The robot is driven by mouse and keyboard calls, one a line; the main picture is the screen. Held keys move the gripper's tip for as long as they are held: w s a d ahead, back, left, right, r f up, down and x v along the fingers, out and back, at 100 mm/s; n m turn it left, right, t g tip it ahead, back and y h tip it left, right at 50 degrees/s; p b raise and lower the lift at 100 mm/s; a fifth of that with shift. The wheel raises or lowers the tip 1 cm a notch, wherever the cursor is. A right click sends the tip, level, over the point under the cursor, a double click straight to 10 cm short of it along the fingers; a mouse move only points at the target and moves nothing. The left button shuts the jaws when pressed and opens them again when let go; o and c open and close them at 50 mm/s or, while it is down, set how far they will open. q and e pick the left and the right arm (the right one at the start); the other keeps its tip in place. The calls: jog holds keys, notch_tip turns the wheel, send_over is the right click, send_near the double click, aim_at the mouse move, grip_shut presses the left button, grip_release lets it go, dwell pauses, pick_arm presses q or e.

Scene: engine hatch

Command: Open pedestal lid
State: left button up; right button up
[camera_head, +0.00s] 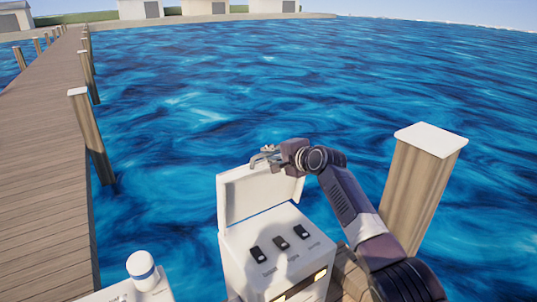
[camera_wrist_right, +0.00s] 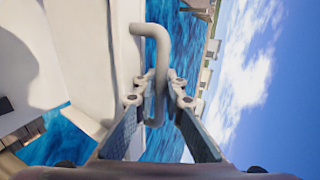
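The white pedestal (camera_head: 237,258) stands at the bottom middle of the head view. Its lid (camera_head: 250,195) is raised, standing roughly upright at the back of the box, and the top face with three black switches (camera_head: 281,243) is exposed. My right gripper (camera_head: 268,155) is at the lid's top edge, by the bent handle (camera_head: 256,162). In the right wrist view the handle (camera_wrist_right: 161,50) runs between the fingertips of my right gripper (camera_wrist_right: 160,88), which are closed in on it. My left gripper is not in view.
A wooden post with a white cap (camera_head: 430,140) stands right of my right arm. A wooden dock (camera_head: 45,180) runs along the left. A white object with a rounded top (camera_head: 141,265) is at the bottom left. Water surrounds the pedestal behind.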

jog(key=o, duration=0.4)
jog(key=shift+r, duration=0.15)
jog(key=shift+o, duration=0.2)
jog(key=shift+s+d, duration=0.1)
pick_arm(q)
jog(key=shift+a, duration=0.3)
pick_arm(e)
jog(key=v, duration=1.2)
